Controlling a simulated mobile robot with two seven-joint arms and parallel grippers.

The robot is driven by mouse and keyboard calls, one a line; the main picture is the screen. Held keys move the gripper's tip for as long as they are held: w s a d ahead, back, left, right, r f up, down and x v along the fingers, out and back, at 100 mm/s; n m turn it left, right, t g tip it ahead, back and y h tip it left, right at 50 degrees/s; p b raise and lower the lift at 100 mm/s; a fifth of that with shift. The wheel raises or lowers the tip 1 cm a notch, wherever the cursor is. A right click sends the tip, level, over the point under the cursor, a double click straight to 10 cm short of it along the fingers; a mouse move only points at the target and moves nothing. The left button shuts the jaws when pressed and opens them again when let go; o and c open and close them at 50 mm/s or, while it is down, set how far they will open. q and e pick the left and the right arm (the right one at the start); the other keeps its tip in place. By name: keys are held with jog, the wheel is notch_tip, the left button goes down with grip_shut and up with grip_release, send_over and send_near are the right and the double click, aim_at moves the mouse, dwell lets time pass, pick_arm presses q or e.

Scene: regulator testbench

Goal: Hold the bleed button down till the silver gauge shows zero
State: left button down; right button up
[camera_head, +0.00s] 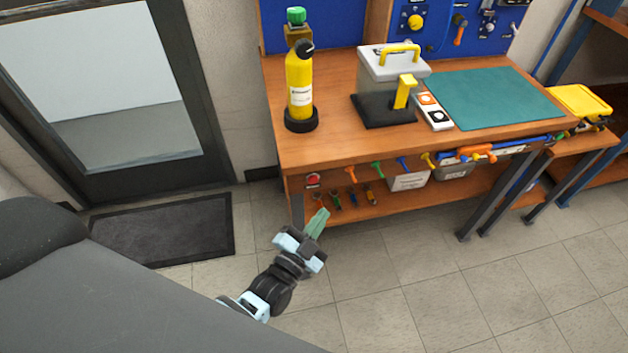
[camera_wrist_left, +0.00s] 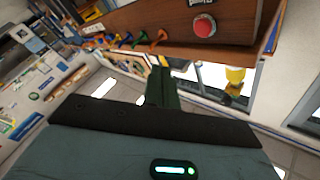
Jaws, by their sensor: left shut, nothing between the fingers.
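A red button (camera_head: 312,180) sits on the left end of the workbench's front edge. It also shows in the left wrist view (camera_wrist_left: 204,24), on the wooden front board beside a small black label. My left gripper (camera_head: 319,217) is shut and empty, with its green fingers pointing up, below and apart from the button in the head view. In the left wrist view its shut fingers (camera_wrist_left: 161,84) stand below and left of the button. I cannot make out the silver gauge; the blue panel (camera_head: 437,38) is cut off at the top. My right gripper is not in view.
On the wooden bench (camera_head: 346,150) stand a yellow cylinder (camera_head: 300,84), a grey box with a yellow handle (camera_head: 385,66) and a green mat (camera_head: 490,96). Several coloured tools hang along the front edge. A dark floor mat (camera_head: 165,230) lies left; the floor before the bench is clear.

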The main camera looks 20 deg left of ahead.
aim_at(318, 180)
pick_arm(q)
jog(key=w+a+b, duration=0.1)
jog(key=w+a, duration=0.2)
jog(key=w, duration=0.2)
jog(key=shift+w+a+b, duration=0.35)
jog(key=shift+a+b, duration=0.05)
jog(key=shift+w+a, duration=0.1)
jog(key=shift+w, duration=0.05)
dwell(1.8)
jog(key=shift+w+a, duration=0.15)
jog(key=shift+w, duration=0.05)
jog(key=shift+w+a, duration=0.3)
jog(key=shift+w, duration=0.1)
dwell(4.6)
